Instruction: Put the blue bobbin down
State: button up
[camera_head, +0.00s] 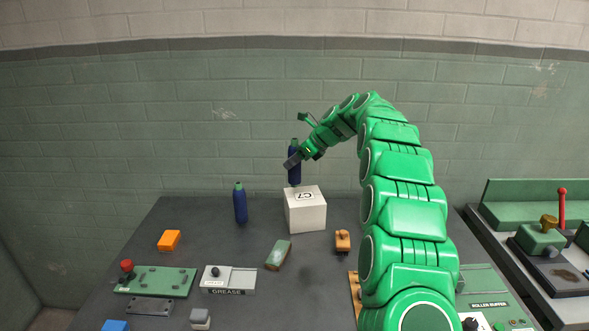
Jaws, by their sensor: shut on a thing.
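A blue bobbin (294,172) with a green top is held upright by my gripper (294,160), which is shut on it. The bobbin is at the white block (306,212) marked C7, its lower end by the block's back left top edge. I cannot tell whether it touches the block. A second, similar blue bobbin (240,204) with a green tip stands upright on the dark table (215,255), left of the block. My green arm reaches in from the right front and hides part of the table.
On the table are an orange block (169,240), a green panel with a red knob (154,281), a grease box (228,280), a green-brown block (278,255) and a small orange-brown piece (343,241). A machine with a red lever (561,207) stands at the right.

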aim_at(295, 168)
jog(key=shift+w+f, duration=0.25)
jog(key=shift+f, duration=1.5)
jog(key=shift+f, duration=0.15)
jog(key=o, duration=1.1)
